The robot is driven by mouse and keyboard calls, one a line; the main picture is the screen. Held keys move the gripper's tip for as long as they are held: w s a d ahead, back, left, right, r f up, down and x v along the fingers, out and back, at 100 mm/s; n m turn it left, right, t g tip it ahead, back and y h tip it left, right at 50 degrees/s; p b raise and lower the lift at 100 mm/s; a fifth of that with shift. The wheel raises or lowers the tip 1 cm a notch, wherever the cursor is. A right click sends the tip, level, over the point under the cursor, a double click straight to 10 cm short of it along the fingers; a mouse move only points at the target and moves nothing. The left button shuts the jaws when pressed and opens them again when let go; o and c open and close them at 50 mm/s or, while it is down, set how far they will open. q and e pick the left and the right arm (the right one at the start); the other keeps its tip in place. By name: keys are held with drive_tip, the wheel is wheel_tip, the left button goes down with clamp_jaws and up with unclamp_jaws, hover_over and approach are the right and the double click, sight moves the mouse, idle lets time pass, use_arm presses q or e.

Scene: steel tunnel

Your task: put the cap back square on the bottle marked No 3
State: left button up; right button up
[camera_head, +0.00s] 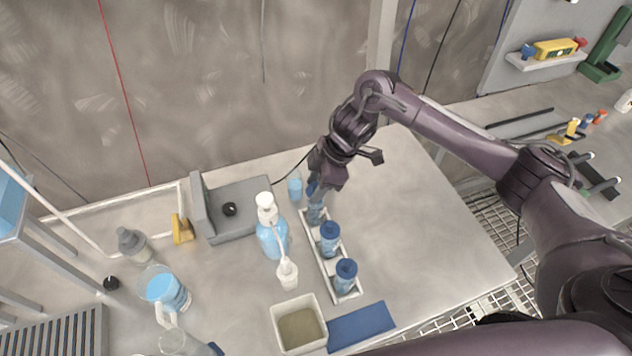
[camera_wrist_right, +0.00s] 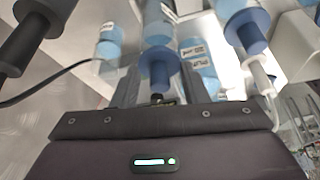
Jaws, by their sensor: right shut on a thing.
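A white rack (camera_head: 325,270) on the bench holds three blue bottles in a row. The middle bottle (camera_head: 329,238) and near bottle (camera_head: 346,275) have dark blue caps on. The far bottle (camera_head: 316,212) stands under my right gripper (camera_head: 318,186), its top partly hidden by the fingers. In the wrist view, my right gripper (camera_wrist_right: 157,92) is shut on a blue cap (camera_wrist_right: 158,68), in line with a bottle body; I cannot tell whether the cap is seated or square. A label (camera_wrist_right: 195,50) shows on a bottle beside it, but its number is not clear. My left gripper is out of view.
A pump bottle (camera_head: 271,235) stands left of the rack, and a small blue container (camera_head: 295,187) behind it. A square tub (camera_head: 300,325) and a blue mat (camera_head: 361,326) lie in front. A grey device (camera_head: 235,207) is at back left. The bench right of the rack is clear.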

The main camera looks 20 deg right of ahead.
idle(0.4)
drive_tip(key=shift+f+b, duration=0.35)
drive_tip(key=shift+f, duration=0.3)
drive_tip(key=shift+f, duration=0.3)
idle(0.3)
drive_tip(key=shift+p, duration=0.3)
drive_tip(key=shift+s, duration=0.1)
drive_tip(key=shift+f, duration=0.1)
